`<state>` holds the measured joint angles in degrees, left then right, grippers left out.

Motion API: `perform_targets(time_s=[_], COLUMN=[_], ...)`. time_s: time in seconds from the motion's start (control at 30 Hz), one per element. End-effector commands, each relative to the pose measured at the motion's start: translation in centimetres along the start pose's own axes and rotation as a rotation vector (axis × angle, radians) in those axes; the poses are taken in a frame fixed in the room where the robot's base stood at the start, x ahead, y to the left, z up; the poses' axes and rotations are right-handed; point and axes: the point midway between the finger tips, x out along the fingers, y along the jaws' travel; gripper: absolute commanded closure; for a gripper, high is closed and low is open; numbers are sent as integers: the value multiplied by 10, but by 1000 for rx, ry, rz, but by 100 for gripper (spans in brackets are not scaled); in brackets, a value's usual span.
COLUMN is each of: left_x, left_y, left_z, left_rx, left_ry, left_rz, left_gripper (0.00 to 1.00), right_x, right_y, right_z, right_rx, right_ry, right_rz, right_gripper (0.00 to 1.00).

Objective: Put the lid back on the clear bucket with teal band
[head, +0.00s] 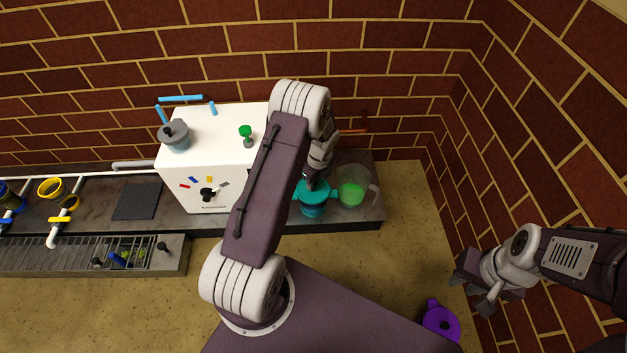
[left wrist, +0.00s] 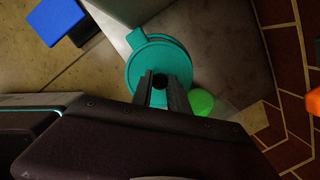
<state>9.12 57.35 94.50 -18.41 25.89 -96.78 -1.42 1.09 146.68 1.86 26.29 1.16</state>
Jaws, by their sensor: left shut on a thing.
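The teal lid (head: 309,187) is round, with a dark knob (left wrist: 160,81) and a side tab in the left wrist view. My left gripper (left wrist: 163,88) is shut on the lid's knob; the head view also shows this gripper (head: 313,182) over the lid. A teal body shows just under the lid in the head view. I cannot tell whether the lid touches it. A clear rounded vessel (head: 370,190) with something green (head: 350,194) in it is right beside the lid. My right gripper (head: 473,292) is empty at the right, with its fingers apart.
A white machine (head: 212,150) with a grey-lidded container (head: 176,136) on top stands left on the dark counter (head: 345,222). A purple round thing (head: 441,321) lies below, near my right gripper. Brick walls close in behind and at right.

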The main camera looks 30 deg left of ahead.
Motion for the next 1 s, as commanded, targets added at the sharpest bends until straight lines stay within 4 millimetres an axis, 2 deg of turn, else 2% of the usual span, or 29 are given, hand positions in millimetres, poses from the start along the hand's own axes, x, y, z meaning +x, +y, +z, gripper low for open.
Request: perform_targets(time_s=[0.33, 0.37, 0.43, 0.47, 0.67, 0.7, 0.77, 0.8, 1.0], left_x=[0, 0, 0, 0, 0, 0, 0, 0, 0], left_y=[0, 0, 0, 0, 0, 0, 0, 0, 0], left_z=[0, 0, 0, 0, 0, 0, 0, 0, 0], left_rx=[1, 1, 1, 1, 1, 1, 1, 1, 1], left_ry=[0, 0, 0, 0, 0, 0, 0, 0, 0], left_rz=[0, 0, 0, 0, 0, 0, 0, 0, 0], left_gripper=[100, 77, 57, 54, 54, 52, 35, 32, 32], right_x=[0, 0, 0, 0, 0, 0, 0, 0, 0], right_y=[0, 0, 0, 0, 0, 0, 0, 0, 0], right_z=[0, 0, 0, 0, 0, 0, 0, 0, 0], right_rx=[0, 0, 0, 0, 0, 0, 0, 0, 0], right_ry=[0, 0, 0, 0, 0, 0, 0, 0, 0], right_rz=[0, 0, 0, 0, 0, 0, 0, 0, 0], right_gripper=[74, 74, 74, 74, 74, 74, 74, 74, 74])
